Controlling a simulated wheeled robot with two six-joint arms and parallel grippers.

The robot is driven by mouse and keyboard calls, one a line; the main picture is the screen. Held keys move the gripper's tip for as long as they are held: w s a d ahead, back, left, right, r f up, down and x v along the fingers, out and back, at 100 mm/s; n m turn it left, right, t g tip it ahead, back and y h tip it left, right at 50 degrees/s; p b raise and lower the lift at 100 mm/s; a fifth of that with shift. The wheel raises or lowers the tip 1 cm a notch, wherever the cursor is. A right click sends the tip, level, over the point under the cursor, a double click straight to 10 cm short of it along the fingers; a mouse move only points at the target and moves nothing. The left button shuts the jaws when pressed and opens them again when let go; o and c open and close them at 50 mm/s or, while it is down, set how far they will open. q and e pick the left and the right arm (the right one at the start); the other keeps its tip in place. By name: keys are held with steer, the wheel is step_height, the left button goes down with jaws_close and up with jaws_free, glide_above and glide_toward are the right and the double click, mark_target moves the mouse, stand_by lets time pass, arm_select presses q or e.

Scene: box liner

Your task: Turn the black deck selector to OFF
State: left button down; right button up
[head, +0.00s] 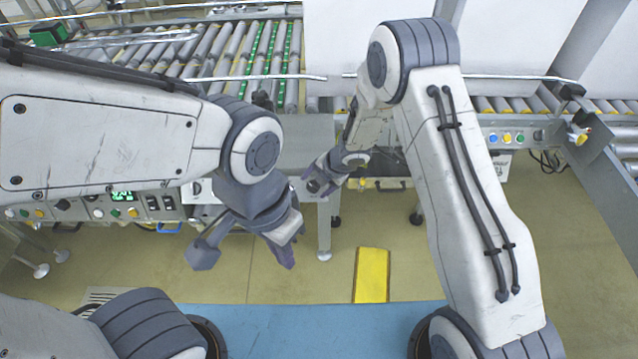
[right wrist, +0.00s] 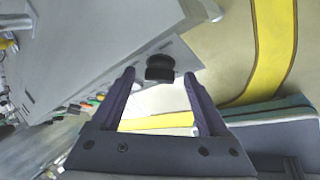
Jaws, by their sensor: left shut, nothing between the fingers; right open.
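The black selector knob (right wrist: 160,68) shows in the right wrist view on a pale grey panel. My right gripper (right wrist: 158,74) is open, with one purple finger to each side of the knob in the picture. I cannot tell whether the fingers touch it. The knob's setting and any OFF label cannot be read. In the head view my right gripper (head: 319,180) is small and far off, at the grey conveyor frame. My left gripper (head: 286,256) is shut and empty, hanging lower and nearer, over the floor.
Roller conveyors (head: 235,55) run across the back. Another button panel (head: 508,137) is at the right. A yellow floor strip (head: 371,275) lies on open floor.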

jaws_close()
steer(key=shift+f+b, duration=0.15)
steer(key=shift+b, duration=0.45)
steer(key=m+b, duration=0.2)
steer(key=b, duration=0.1)
steer(key=m+t+y+b, duration=0.1)
steer(key=b, duration=0.2)
steer(key=m+t+y+b, duration=0.1)
steer(key=m+b, duration=0.1)
steer(key=b, duration=0.1)
steer(key=shift+s+d+f+m, duration=0.15)
steer(key=shift+d+f+m, duration=0.1)
steer(key=shift+f+m, duration=0.05)
steer(key=shift+s+r+m+t+b, duration=0.1)
steer(key=shift+r+m+t+b, duration=0.1)
steer(key=shift+m+t+b, duration=1)
steer(key=shift+y+b, duration=0.3)
jaws_free()
